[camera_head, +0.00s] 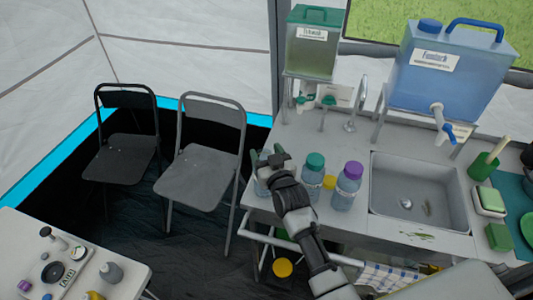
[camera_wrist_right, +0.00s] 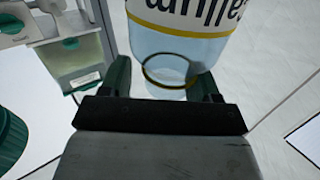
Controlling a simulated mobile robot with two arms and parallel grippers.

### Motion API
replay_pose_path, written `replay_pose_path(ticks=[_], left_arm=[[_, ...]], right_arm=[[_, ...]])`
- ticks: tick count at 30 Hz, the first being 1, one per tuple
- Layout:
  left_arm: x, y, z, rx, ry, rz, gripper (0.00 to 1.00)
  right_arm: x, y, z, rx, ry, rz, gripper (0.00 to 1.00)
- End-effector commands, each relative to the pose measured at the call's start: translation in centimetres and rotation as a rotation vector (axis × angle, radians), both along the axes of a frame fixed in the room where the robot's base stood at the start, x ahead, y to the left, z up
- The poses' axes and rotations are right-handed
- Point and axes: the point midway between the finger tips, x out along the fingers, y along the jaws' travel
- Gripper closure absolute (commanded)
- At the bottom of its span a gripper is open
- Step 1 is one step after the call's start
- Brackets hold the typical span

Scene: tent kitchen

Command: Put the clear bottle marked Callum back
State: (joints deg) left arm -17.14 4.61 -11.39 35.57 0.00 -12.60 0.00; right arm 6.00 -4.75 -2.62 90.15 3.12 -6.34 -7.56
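A clear bottle with a pale blue tint (camera_wrist_right: 178,45) fills the top middle of the right wrist view. My right gripper (camera_wrist_right: 163,82) has one green finger on each side of the bottle. Whether the fingers press on it is unclear. In the head view, my right gripper (camera_head: 267,154) is over the counter's left end, and a bottle (camera_head: 261,187) shows partly behind it. Its top is hidden. My left gripper is not in view.
A green-capped bottle (camera_head: 313,176) and a purple-capped bottle (camera_head: 347,186) stand just right of my right gripper. A sink (camera_head: 419,190) is farther right. A green-lidded dispenser (camera_head: 312,45) and a blue water canister (camera_head: 444,75) stand behind. Two chairs are at left.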

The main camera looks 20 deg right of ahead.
Motion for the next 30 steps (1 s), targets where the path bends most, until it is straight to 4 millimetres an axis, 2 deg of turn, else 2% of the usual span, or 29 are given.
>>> replay_pose_path(ticks=[11, 13, 17, 24, 30], left_arm=[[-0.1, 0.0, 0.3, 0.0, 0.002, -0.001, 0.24], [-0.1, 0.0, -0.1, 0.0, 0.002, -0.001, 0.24], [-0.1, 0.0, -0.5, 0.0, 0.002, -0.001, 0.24], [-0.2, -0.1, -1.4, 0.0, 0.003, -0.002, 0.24], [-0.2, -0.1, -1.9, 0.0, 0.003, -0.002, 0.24]], right_arm=[[0.0, 0.0, 0.4, 0.0, 0.0, 0.0, 0.29], [-0.7, 0.0, 0.0, 0.0, 0.001, 0.0, 0.29], [-3.0, -0.2, -0.1, 0.001, 0.003, 0.0, 0.29], [-8.2, -0.5, -0.1, 0.0, 0.003, 0.0, 0.29], [-11.1, -0.7, 0.0, -0.001, 0.002, 0.0, 0.29]])
